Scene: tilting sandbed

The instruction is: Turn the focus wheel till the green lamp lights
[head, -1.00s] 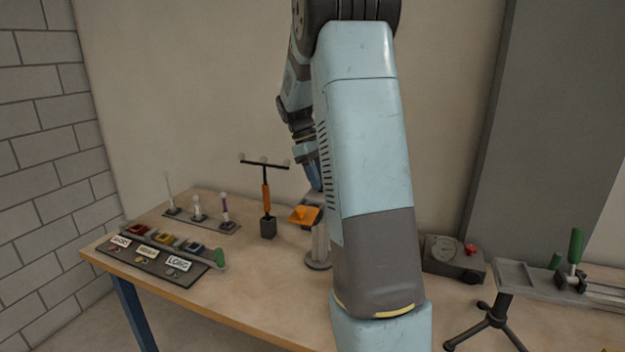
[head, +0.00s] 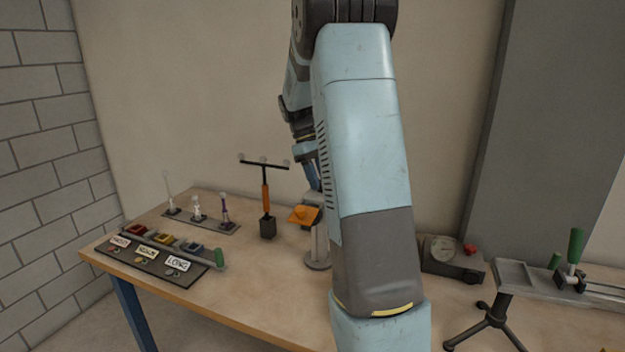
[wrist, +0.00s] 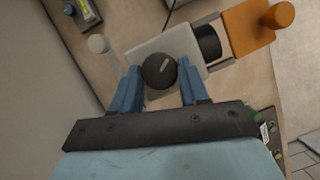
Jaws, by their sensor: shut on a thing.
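The focus wheel, a round black knob with a pale mark (wrist: 159,71), sits on a light grey housing (wrist: 165,45) in the wrist view. My gripper (wrist: 160,74) has its blue fingers on either side of the knob and is shut on it. In the head view my gripper (head: 314,180) is above a grey stand (head: 318,245) with an orange part (head: 304,214), and my arm hides much of it. I cannot make out a lit green lamp in either view.
Left on the bench are a labelled tray (head: 150,262) with coloured blocks, a rack of small posts (head: 200,220) and an orange-handled T-shaped tool (head: 266,195). On the right are a grey dial box (head: 450,257) and a rail with a green handle (head: 575,245).

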